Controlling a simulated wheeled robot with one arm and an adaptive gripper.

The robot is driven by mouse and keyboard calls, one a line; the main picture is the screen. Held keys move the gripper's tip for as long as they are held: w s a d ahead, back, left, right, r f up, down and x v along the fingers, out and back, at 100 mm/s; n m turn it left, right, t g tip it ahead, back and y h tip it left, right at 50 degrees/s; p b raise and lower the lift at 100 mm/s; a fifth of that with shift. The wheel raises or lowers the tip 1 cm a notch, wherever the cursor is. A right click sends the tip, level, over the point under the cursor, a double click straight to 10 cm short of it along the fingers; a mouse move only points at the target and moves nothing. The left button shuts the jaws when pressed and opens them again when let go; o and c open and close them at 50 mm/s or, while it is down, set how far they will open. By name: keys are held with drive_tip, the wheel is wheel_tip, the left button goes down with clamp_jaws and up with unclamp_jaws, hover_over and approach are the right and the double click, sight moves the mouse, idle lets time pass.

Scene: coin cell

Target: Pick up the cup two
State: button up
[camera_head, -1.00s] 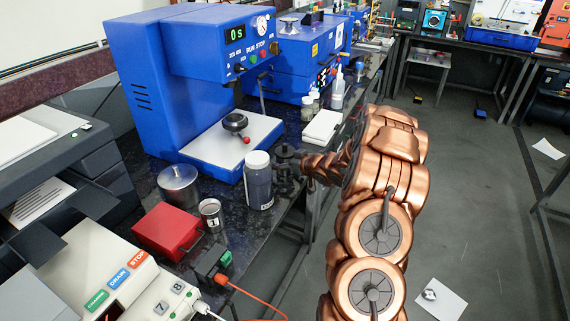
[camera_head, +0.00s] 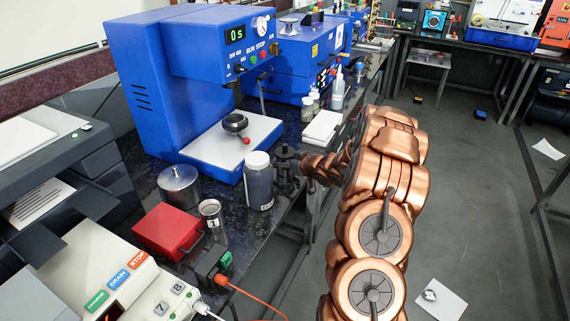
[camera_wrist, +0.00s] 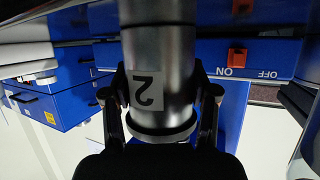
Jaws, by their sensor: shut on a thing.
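Cup two (camera_wrist: 165,50) is a shiny metal cylinder with a white label bearing a 2, which appears upside down in the wrist view. My gripper (camera_wrist: 160,92) is shut on it, with one dark finger against each side. In the head view my gripper (camera_head: 287,167) is at the bench's front edge, just right of a white-capped jar. I cannot make out the cup in that view, nor whether it touches the bench.
The white-capped jar (camera_head: 258,182) stands close beside my gripper. A small numbered metal cup (camera_head: 211,214), a red box (camera_head: 167,231) and a lidded metal pot (camera_head: 179,186) are nearer. A blue press (camera_head: 160,90) stands behind. Open floor (camera_head: 470,200) lies right.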

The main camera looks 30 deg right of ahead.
sight(287, 152)
drive_tip(key=shift+r, duration=0.2)
drive_tip(key=shift+r, duration=1.7)
drive_tip(key=shift+s+a+f+b, duration=0.15)
drive_tip(key=shift+s+b, duration=0.3)
drive_tip(key=shift+s, duration=0.75)
drive_tip(key=s+a+r+b, duration=0.1)
drive_tip(key=s+a, duration=0.1)
drive_tip(key=s, duration=1.1)
drive_tip(key=shift+a+r+b, duration=0.2)
drive_tip(key=shift+r+b, duration=0.05)
drive_tip(key=shift+b, duration=0.1)
